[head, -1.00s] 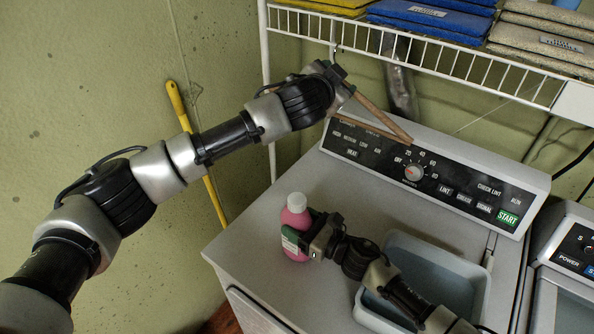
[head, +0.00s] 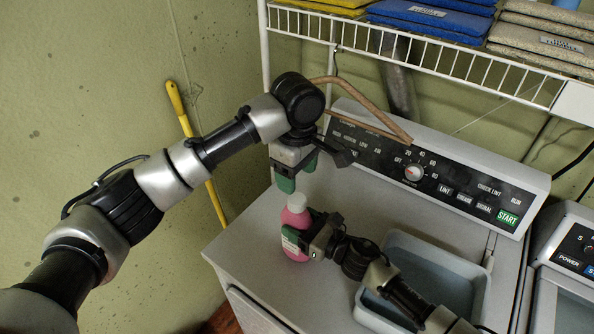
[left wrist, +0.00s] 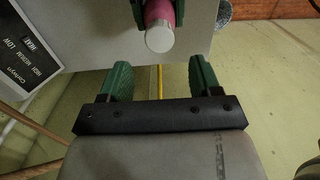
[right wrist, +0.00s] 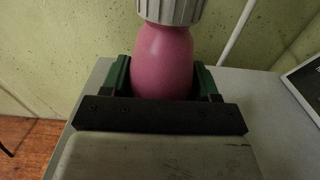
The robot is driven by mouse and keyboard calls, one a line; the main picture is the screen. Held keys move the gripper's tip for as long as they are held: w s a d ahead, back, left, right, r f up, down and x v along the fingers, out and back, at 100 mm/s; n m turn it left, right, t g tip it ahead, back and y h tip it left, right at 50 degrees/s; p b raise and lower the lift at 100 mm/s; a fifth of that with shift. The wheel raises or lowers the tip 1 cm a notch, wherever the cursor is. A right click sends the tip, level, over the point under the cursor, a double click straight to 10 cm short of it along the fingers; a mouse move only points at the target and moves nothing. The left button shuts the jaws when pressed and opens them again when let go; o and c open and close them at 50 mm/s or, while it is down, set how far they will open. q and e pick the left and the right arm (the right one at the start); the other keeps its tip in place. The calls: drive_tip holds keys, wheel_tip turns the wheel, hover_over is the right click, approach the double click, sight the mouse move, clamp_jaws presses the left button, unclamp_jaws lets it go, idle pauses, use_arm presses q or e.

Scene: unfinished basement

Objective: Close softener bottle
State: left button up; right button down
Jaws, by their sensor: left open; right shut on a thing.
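The pink softener bottle (head: 292,222) stands upright on the dryer's top, near its left edge. A whitish ribbed cap (right wrist: 170,10) sits on its neck; I cannot tell how tight it is. My right gripper (head: 303,240) is shut around the bottle's body, with a green finger on each side in the right wrist view (right wrist: 162,78). My left gripper (head: 297,183) is open, pointing down just above the cap. In the left wrist view the cap (left wrist: 160,38) lies beyond the gap between the green fingertips (left wrist: 160,72), apart from them.
A pale grey-blue tub (head: 440,272) stands right of the bottle on the dryer (head: 245,235), beside my right arm. The control panel (head: 430,165) rises behind. A brown bent bar (head: 370,92) is behind my left wrist, below a wire shelf (head: 430,55) with folded cloths.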

sight(297, 198)
use_arm(q)
drive_tip(key=shift+f, duration=0.1)
drive_tip(key=shift+f, duration=3.95)
drive_tip(key=shift+c, duration=0.3)
